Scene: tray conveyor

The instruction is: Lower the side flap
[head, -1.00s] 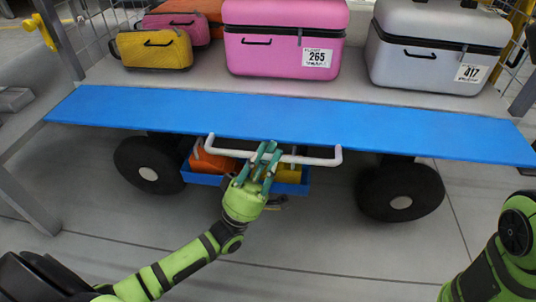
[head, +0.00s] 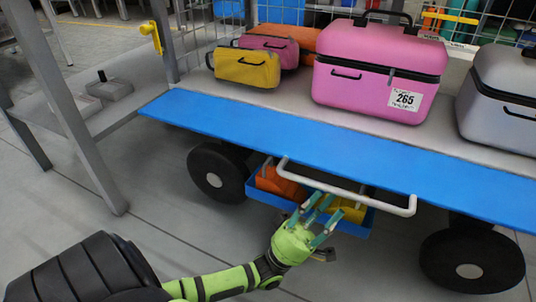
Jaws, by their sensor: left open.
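The side flap (head: 230,119) is a long blue panel along the near edge of the cart bed, lying about level with it. A white handle bar (head: 345,192) sticks out below the flap's near edge. My left gripper (head: 327,202) is open, with its teal fingers just below the bar in the picture. It holds nothing, and I cannot tell whether a fingertip touches the bar. A yellow latch-like lever (head: 150,38) sits on the grey post at the left end. My right gripper is not in view.
On the bed stand a pink cooler box (head: 370,75), a grey cooler box (head: 500,95) and a yellow bag (head: 245,68). A blue tray (head: 268,202) with orange and yellow items is under the flap, between black wheels. Floor at the left front is clear.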

